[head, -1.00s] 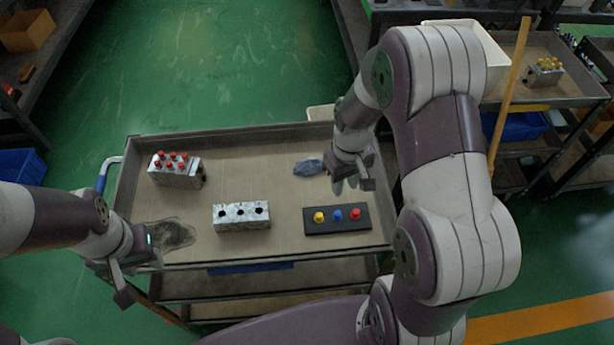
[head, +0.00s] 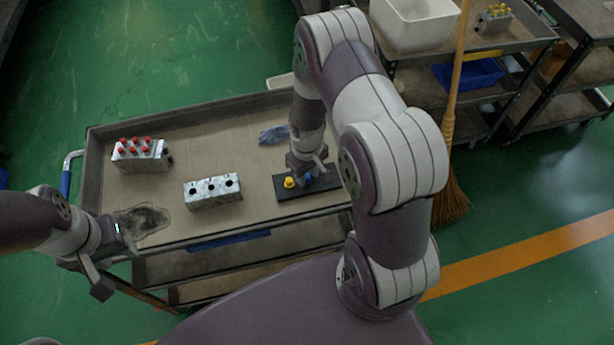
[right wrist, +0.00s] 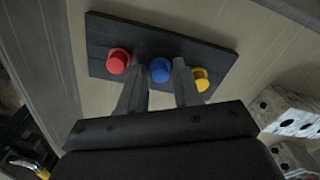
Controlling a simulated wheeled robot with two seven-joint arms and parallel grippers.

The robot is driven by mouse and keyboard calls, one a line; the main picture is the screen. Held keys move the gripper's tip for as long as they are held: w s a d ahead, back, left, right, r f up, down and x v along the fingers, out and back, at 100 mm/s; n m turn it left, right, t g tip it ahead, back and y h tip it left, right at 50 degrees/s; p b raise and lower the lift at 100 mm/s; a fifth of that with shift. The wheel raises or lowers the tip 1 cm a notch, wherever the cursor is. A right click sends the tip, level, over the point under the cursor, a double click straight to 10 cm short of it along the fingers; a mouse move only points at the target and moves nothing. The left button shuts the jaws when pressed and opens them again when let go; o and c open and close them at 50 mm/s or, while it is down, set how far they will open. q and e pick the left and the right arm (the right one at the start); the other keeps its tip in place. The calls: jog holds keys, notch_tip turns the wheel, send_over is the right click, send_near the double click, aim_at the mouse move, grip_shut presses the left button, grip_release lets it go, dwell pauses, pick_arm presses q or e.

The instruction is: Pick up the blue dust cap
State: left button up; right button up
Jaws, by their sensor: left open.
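The blue dust cap (right wrist: 160,70) stands on a dark board (right wrist: 110,45) between a red cap (right wrist: 118,61) and a yellow cap (right wrist: 200,79). My right gripper (right wrist: 160,75) is open over the board, with one finger on each side of the blue cap; I cannot tell whether they touch it. In the head view, the right gripper (head: 309,172) partly hides the blue cap, and the red cap is hidden. The yellow cap (head: 289,182) shows at its left. My left gripper (head: 116,268) is open and empty near the cart's front left corner.
A grey block with three dark holes (head: 212,191) sits left of the board. A block with several red caps (head: 142,154) stands further left. The cart (head: 110,127) has raised rims.

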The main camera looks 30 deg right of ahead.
jog(key=shift+s, duration=0.1)
grip_shut()
jog(key=shift+r, duration=0.15)
